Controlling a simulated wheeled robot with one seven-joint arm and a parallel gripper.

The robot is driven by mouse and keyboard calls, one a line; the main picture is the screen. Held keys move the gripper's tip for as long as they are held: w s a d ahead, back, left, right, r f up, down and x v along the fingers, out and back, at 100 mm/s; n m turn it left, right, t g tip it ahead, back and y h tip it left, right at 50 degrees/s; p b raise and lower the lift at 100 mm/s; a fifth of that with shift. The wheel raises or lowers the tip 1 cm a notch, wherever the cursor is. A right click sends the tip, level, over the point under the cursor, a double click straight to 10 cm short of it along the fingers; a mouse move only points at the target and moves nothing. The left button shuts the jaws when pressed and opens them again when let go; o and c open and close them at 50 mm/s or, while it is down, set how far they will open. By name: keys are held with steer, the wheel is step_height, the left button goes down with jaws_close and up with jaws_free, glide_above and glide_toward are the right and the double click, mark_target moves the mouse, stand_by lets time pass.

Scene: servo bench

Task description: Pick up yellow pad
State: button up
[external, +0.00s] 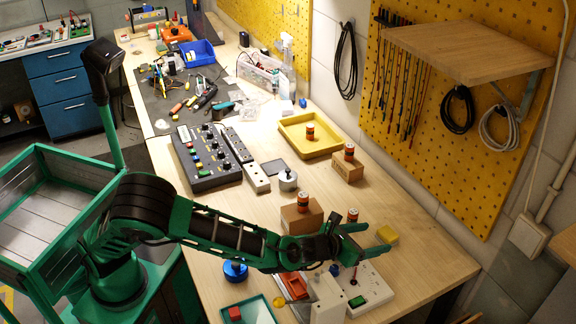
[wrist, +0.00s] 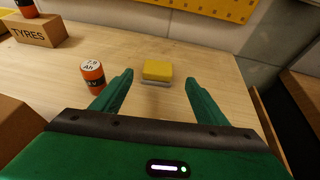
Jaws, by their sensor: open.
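The yellow pad (external: 388,235) is a small yellow block near the right end of the bench. In the wrist view the yellow pad (wrist: 157,69) shows a grey layer beneath it and lies on the wood, ahead and between the lines of my fingers. My gripper (external: 371,238) is open and empty, with its fingers pointing toward the pad. In the wrist view both green fingers of my gripper (wrist: 159,78) are spread wide, one on each side of the pad. I see no contact with it.
An orange battery (wrist: 94,79) stands just left of my left finger in the wrist view. A cardboard box marked TYRES (wrist: 38,31) is farther left. A white box with buttons (external: 365,288) lies near my gripper. The wood right of the pad is clear up to the bench edge.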

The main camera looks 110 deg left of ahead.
mark_target(387, 233)
steer(key=shift+r+x, duration=0.1)
steer(key=shift+x, duration=1.4)
steer(key=shift+r+x, duration=0.15)
steer(key=shift+x, duration=1.4)
steer(key=shift+a, duration=0.15)
steer(key=c, duration=1.1)
